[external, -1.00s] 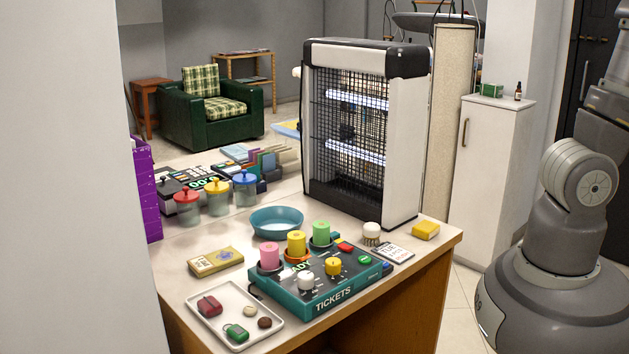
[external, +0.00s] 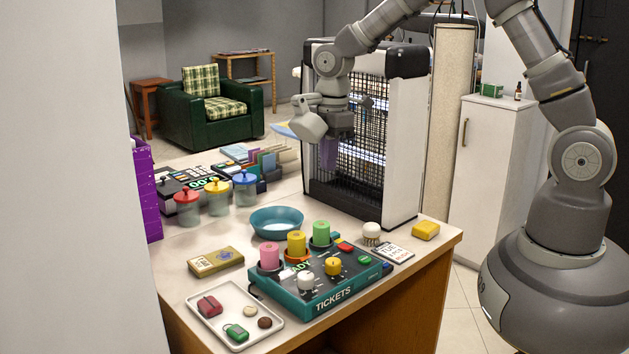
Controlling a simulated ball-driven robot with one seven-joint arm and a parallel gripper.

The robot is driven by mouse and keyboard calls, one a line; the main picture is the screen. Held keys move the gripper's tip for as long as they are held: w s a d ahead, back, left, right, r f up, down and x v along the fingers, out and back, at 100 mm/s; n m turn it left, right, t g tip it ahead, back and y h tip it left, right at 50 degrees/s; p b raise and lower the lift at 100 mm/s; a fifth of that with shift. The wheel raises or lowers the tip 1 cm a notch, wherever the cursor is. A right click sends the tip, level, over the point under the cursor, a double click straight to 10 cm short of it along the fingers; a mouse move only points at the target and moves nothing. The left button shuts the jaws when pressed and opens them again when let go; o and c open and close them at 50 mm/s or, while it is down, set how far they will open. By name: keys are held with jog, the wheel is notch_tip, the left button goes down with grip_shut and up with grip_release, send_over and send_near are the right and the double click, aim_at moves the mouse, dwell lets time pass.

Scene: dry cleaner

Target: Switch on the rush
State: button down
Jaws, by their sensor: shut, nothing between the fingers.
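A teal ticket machine (external: 345,294) marked "TICKETS" stands near the front of the counter. Its top carries pink (external: 269,256), yellow (external: 297,243) and green (external: 321,233) ticket rolls, a white knob (external: 306,281), a yellow knob (external: 333,266), a red button (external: 344,247) and a green button (external: 365,261). I cannot read any "rush" label, nor tell which control it is. My gripper (external: 328,160) points down in front of the caged lamp unit, high above the counter and behind the ticket machine. It is shut and empty, touching none of the controls.
The tall caged lamp unit (external: 402,150) stands behind my gripper. A teal bowl (external: 276,223), a white tray (external: 225,290) of small items, lidded jars (external: 217,199), a white-topped round item (external: 371,231) and a yellow block (external: 426,230) surround the machine. The air above the machine is clear.

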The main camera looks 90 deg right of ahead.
jog(key=n+g+y, duration=0.1)
send_over(350, 247)
jog(key=w+d, duration=0.1)
jog(key=w, duration=0.1)
notch_tip(350, 247, down, 5)
jog(key=shift+s+d, duration=0.2)
jog(key=shift+s, duration=0.05)
jog(key=f+b, duration=0.1)
jog(key=f, duration=0.3)
jog(key=f+b, duration=0.2)
jog(key=f, duration=0.3)
jog(key=s+a+f+b, duration=0.1)
jog(key=f, duration=0.3)
jog(key=shift+a+f+b, duration=0.1)
jog(key=shift+f+b, duration=0.2)
jog(key=shift+b, duration=0.1)
jog(key=shift+f, duration=0.1)
jog(key=shift+s, duration=0.1)
jog(key=shift+a+f, duration=0.1)
jog(key=shift+f, duration=0.1)
